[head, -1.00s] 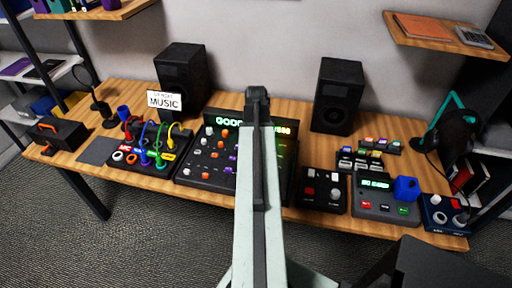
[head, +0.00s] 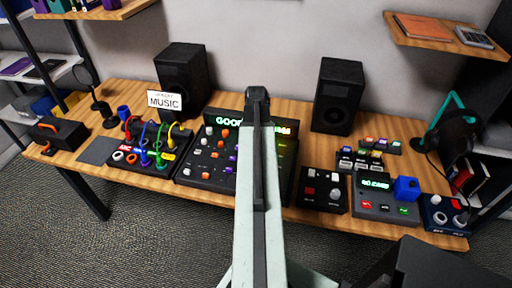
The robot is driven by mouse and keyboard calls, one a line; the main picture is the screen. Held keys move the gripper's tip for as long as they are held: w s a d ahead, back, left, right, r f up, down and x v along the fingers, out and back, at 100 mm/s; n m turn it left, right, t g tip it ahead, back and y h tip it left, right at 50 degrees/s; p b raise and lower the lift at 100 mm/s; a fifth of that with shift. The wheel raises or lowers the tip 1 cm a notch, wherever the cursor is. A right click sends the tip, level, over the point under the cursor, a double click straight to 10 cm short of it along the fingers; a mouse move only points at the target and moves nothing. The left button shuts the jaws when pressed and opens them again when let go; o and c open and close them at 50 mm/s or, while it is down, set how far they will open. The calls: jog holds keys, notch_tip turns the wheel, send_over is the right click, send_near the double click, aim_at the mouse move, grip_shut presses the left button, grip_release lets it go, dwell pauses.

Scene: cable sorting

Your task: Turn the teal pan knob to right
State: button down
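The mixing console (head: 190,176) stands at the middle of the desk, a dark panel with rows of small orange, white and purple knobs and a lit green display (head: 229,121) along its back. I cannot make out a teal pan knob on it; my arm covers the console's middle and right part. My pale arm rises from the bottom centre to a dark joint in front of the display. My gripper itself cannot be made out, so its fingers and its distance to the knobs are hidden.
A cable box (head: 150,170) with coloured plugs is left of the console. A small box with a red button (head: 323,191), a grey device (head: 385,208) with a blue cube (head: 406,189), and a blue box (head: 445,214) stand right. Two black speakers (head: 184,80) (head: 337,98) stand behind.

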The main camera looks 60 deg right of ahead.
dwell(0.4)
jog(key=c, duration=1.3)
grip_release()
jog(key=shift+o, duration=0.2)
notch_tip(320, 180, up, 8)
jog(key=p, duration=0.8)
jog(key=shift+f, duration=0.1)
